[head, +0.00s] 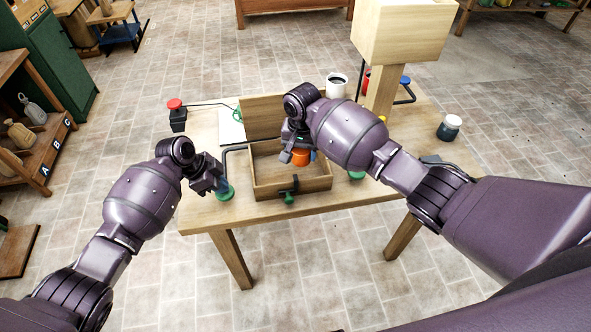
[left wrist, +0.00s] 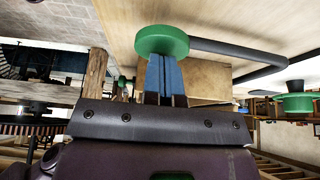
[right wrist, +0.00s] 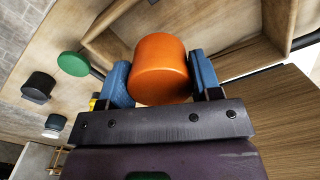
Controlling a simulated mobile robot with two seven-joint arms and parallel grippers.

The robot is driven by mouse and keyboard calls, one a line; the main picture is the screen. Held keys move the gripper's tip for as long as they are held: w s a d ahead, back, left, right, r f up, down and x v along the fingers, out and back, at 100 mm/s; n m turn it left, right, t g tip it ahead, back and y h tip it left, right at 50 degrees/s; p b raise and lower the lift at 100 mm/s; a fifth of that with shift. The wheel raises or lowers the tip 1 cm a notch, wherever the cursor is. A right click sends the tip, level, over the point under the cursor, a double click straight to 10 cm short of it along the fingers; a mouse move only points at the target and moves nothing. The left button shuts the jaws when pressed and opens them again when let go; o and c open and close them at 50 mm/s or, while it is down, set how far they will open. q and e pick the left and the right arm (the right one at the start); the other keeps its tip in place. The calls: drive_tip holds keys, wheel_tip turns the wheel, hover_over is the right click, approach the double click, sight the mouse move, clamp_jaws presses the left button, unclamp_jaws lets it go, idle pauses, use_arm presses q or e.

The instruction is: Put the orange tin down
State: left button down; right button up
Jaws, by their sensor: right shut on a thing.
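The orange tin (head: 301,158) is between the fingers of my right gripper (head: 299,157), over the inside of the open wooden box (head: 310,186). In the right wrist view, the blue fingers press on both sides of the tin (right wrist: 160,68). I cannot tell whether the tin touches the box floor. My left gripper (head: 219,184) is at the table's left side, close to a green knob (head: 226,192). In the left wrist view, its blue fingers (left wrist: 165,76) are together with nothing visible between them, and the green knob (left wrist: 162,40) is just beyond their tips.
The box lid (head: 262,116) stands open at the back. A dark bent bar (head: 235,148) runs beside the box from the left. A red button (head: 174,104), a white mug (head: 337,84), a dark jar (head: 449,127) and a wooden post (head: 381,95) also occupy the table (head: 205,213).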

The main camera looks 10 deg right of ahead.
drive_tip(key=shift+f, duration=3.9)
drive_tip(key=shift+f, duration=0.15)
drive_tip(key=o, duration=1)
